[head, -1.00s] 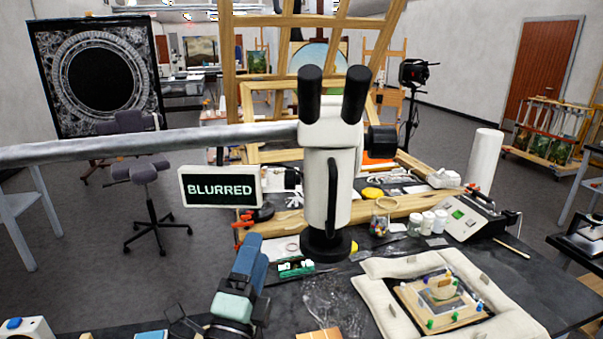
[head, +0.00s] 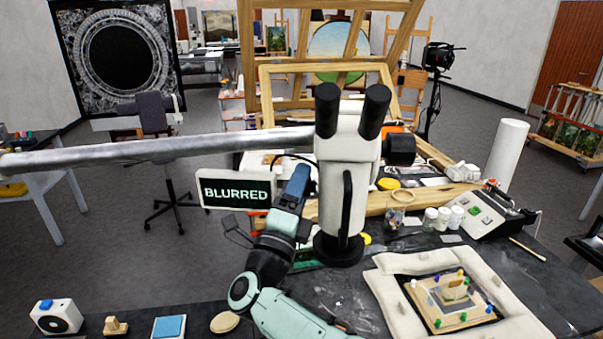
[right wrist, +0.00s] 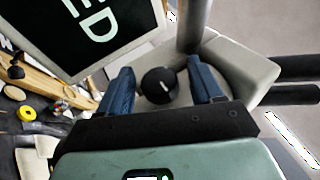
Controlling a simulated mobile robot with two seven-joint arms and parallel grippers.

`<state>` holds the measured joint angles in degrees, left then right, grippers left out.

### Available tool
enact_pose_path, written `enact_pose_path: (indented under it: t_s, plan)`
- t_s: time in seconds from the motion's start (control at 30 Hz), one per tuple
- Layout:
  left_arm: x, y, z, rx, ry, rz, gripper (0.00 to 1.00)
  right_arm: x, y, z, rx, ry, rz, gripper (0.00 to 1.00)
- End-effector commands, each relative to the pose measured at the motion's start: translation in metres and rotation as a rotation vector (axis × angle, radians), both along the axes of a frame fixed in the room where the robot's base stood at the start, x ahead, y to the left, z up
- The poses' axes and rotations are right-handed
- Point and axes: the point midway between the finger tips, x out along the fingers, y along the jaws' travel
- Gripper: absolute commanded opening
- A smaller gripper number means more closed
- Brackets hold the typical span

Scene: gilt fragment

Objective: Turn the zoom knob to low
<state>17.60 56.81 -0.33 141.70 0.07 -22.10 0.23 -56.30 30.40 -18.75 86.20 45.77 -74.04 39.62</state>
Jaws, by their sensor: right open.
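The white microscope (head: 346,185) stands on a black base on the dark bench, with two black eyepieces on top. A round black knob (right wrist: 158,86) with a short white mark shows in the right wrist view, against the microscope's pale body. I cannot read a setting from it. My right gripper (head: 302,172) reaches up to the left side of the microscope head. In the right wrist view its two blue fingers are apart, one on each side of the knob, with gaps visible. The sign (head: 237,192) reads "BLURRED". My left gripper is out of view.
A metal boom (head: 160,150) runs left from the microscope head. Another black knob (head: 400,150) sticks out at its right. A padded frame (head: 395,285) with a gilt piece lies at front right. Jars, bottles and a wooden easel crowd the back.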

Motion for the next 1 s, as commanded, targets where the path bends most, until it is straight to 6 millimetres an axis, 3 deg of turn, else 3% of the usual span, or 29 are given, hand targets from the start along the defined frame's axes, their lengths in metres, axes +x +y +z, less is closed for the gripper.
enact_pose_path:
  t_s: [0.4, 0.47, 0.57, 1.0]
  plan:
    - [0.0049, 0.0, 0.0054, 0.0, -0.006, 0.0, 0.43, 0.0089, -0.0035, 0.0025, 0.0, 0.002, 0.0, 0.66]
    - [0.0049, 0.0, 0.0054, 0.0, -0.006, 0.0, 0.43, 0.0087, -0.0035, 0.0026, 0.0, 0.002, 0.0, 0.49]
    - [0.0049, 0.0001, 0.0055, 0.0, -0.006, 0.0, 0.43, 0.0086, -0.0034, 0.0026, 0.0, 0.002, 0.0, 0.17]
    - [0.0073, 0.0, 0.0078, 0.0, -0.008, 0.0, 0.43, 0.0085, -0.0041, 0.0048, 0.009, 0.084, 0.001, 0.16]
